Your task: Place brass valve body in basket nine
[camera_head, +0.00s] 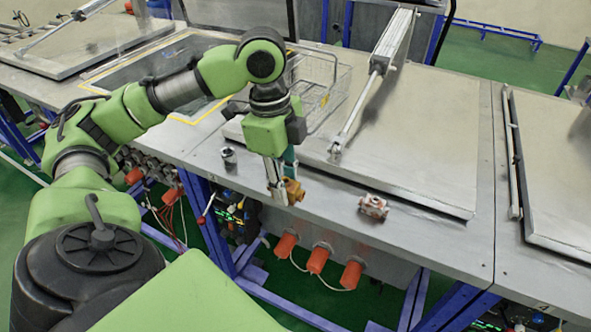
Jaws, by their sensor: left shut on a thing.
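The brass valve body (293,191) is a small golden-brown fitting. My left gripper (281,186) is shut on it and points down over the front edge of the steel bench. The gripper's fingers partly cover the valve body, and I cannot tell its clearance from the bench. A wire basket (325,88) stands on the bench behind my left wrist, partly hidden by it. I cannot read any number on the basket. My right gripper is not in view.
A red-and-silver fitting (373,207) lies near the bench's front edge, and a small dark metal cylinder (229,155) stands left of my gripper. A metal lid (420,135) with a pneumatic cylinder (362,100) lies right of the basket. Orange knobs (319,258) stick out below the edge.

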